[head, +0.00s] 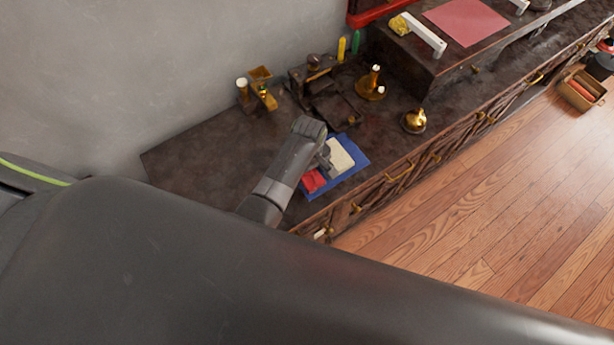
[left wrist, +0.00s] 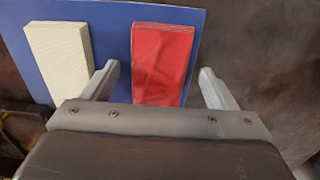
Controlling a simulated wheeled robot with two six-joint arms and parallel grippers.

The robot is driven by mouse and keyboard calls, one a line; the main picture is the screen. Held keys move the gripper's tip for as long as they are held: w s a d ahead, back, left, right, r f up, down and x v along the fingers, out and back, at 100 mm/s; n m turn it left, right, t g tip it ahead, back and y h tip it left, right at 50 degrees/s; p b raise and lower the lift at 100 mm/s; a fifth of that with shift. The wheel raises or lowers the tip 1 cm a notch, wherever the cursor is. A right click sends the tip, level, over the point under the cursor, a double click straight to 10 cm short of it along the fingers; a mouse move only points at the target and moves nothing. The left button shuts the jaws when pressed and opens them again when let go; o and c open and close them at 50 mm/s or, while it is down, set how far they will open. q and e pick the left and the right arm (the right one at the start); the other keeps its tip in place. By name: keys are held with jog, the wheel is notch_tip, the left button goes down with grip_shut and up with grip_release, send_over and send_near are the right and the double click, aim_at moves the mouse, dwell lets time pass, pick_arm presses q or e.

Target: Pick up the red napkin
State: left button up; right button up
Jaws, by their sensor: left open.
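The red napkin (left wrist: 161,64) is a folded red rectangle lying flat on a blue mat (left wrist: 107,20). In the head view the napkin (head: 313,181) shows only in part beside my left gripper (head: 322,164), which hides the rest. In the left wrist view my left gripper (left wrist: 160,84) is open, with one finger on each side of the napkin. I cannot tell how far the fingertips are above the mat. A cream folded napkin (left wrist: 58,56) lies to the left of the red one; it also shows in the head view (head: 340,156). My right gripper is not in view.
The mat lies near the front edge of a dark cabinet top (head: 190,153). Behind it stand a dark metal device (head: 312,72), a brass candle holder (head: 371,86) and a brass bell-like object (head: 414,121). A wall (head: 110,70) bounds the back.

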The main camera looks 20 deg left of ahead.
pick_arm(q)
jog(key=c, duration=1.1)
